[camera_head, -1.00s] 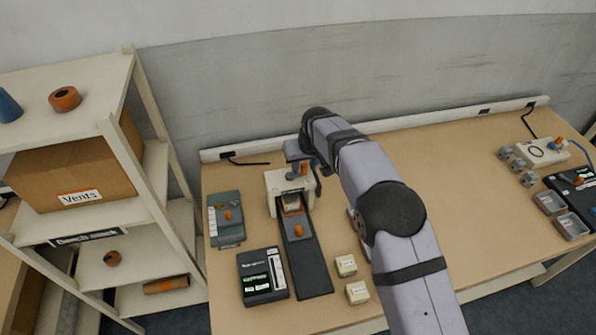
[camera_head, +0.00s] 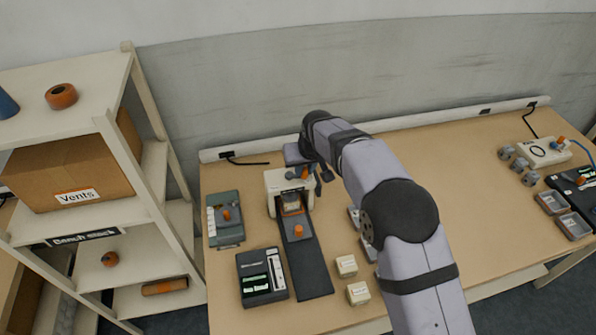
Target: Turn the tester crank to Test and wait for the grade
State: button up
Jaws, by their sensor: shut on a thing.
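The tester (camera_head: 275,183) is a cream box near the back left of the bench, with a dark sloped track (camera_head: 308,262) running toward the front edge. An orange piece (camera_head: 298,230) sits on the track. My gripper (camera_head: 308,171) is at the tester's upper right, shut on the crank, of which a small orange part (camera_head: 304,174) shows. The arm's end hides most of the crank. The Test mark and any grade readout are too small to make out.
A grey-green device (camera_head: 226,218) and a black unit with green displays (camera_head: 263,277) stand left of the track. Two cream blocks (camera_head: 346,265) lie to its right. A shelf (camera_head: 120,120) stands at left. The bench's middle right is clear.

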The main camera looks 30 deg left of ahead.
aim_at(297, 185)
jog(key=shift+s+d+f, duration=0.3)
jog(key=shift+s+f, duration=0.25)
jog(key=shift+s, duration=0.1)
jog(key=shift+s+a+f, duration=0.1)
jog(key=shift+s, duration=0.35)
jog(key=shift+s+a+b, duration=0.2)
jog(key=shift+s+b, duration=0.25)
jog(key=shift+s, duration=0.45)
jog(key=shift+w, duration=0.1)
